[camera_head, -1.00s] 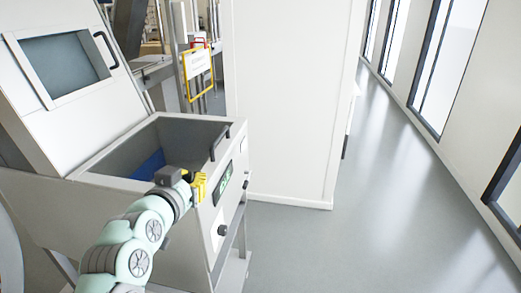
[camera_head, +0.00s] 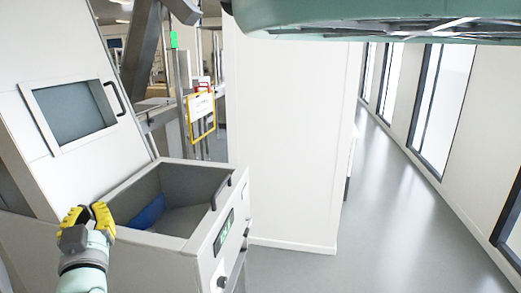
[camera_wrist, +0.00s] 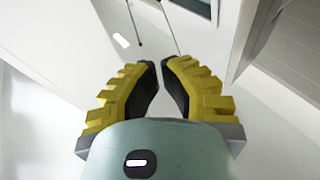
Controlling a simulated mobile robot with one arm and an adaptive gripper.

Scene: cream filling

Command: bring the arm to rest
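My gripper (camera_head: 88,207) has yellow ribbed fingers with dark pads and is at the lower left in the head view, pointing up and away. It appears in front of the left side of the machine's open bin (camera_head: 190,185). In the wrist view my gripper (camera_wrist: 160,62) holds nothing. Its fingertips are close together with a narrow gap between them. My pale green wrist shows below it, and a large part of my arm crosses the top right of the head view.
The white machine's lid (camera_head: 125,150) with a window stands raised at left. A blue thing (camera_head: 149,211) lies in the bin. A yellow-framed sign (camera_head: 201,114) hangs behind. A white wall block (camera_head: 288,140) stands in the middle. The grey floor (camera_head: 385,215) at right is clear.

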